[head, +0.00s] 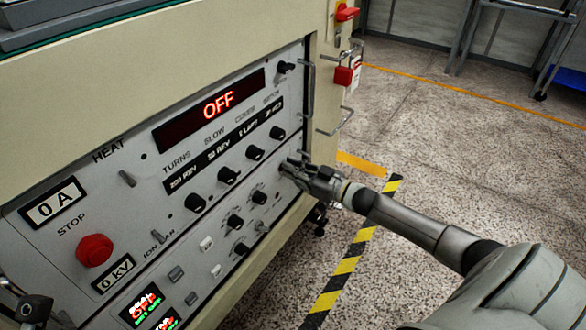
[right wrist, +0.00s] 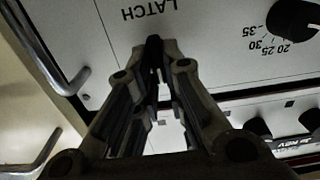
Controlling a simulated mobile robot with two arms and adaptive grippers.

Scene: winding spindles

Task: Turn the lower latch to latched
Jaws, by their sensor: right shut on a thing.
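My right gripper (head: 288,167) is at the right side of the grey control panel (head: 130,215), with its arm coming in from the right. In the right wrist view its fingers (right wrist: 157,68) come together at the panel, shut on a small dark latch knob (right wrist: 153,46). The word LATCH is printed upside down just above it in that view. The fingers hide most of the knob, so its angle is hard to tell. In the head view the gripper covers this latch. A dark part of my left gripper (head: 35,308) shows at the bottom left corner, mostly cut off.
Metal handles (head: 335,120) stick out along the panel's right edge, close to my right gripper. Several black knobs (head: 227,175) are left of it. A red stop button (head: 94,250) is at lower left. Open floor (head: 440,130) lies to the right, with a striped line (head: 345,265).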

